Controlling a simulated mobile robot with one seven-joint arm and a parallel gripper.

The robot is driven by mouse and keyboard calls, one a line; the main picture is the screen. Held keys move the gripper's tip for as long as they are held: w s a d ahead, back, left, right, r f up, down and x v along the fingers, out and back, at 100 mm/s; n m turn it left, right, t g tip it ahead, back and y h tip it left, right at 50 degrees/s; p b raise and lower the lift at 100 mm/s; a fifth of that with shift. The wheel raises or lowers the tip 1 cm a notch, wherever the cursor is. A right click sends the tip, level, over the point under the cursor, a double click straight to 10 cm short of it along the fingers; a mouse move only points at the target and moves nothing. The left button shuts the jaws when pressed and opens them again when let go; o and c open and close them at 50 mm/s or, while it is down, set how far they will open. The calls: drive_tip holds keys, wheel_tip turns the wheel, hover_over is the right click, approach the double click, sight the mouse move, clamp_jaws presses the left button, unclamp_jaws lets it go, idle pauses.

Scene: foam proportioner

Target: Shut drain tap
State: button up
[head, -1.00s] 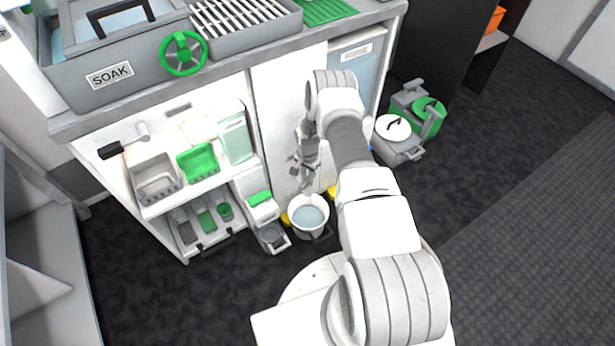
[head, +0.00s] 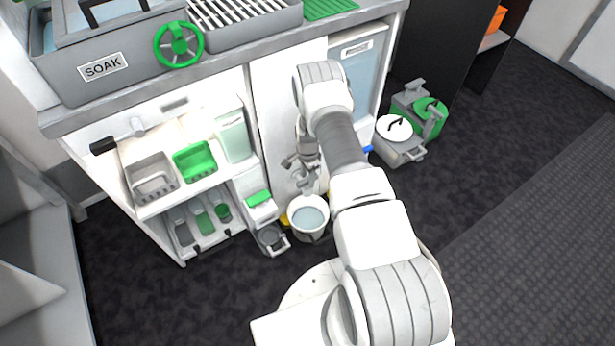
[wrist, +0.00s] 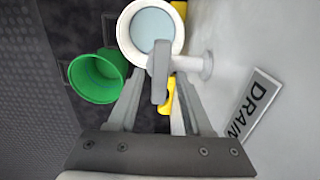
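The drain tap (wrist: 190,64) is a pale grey spout on the white panel, with a flat grey lever (wrist: 159,76), seen in the wrist view beside the DRAIN label (wrist: 256,104). My gripper (wrist: 160,88) is open, with one finger on each side of the lever. The fingers appear apart from the lever; any contact is unclear. In the head view my gripper (head: 301,164) is small and partly hidden by my arm, just above the tap (head: 308,180). A white bucket (head: 296,230) holding bluish liquid stands below the tap.
A green round bin (wrist: 98,76) stands left of the bucket in the wrist view. Yellow items lie by the bucket. Open shelves (head: 190,185) with baskets are left of my arm. A lidded grey container (head: 396,145) stands right. Dark floor is clear at right.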

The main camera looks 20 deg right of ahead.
wheel_tip(320, 180, up, 17)
drive_tip(key=p, duration=0.5)
drive_tip(key=shift+r, duration=0.2)
idle(0.4)
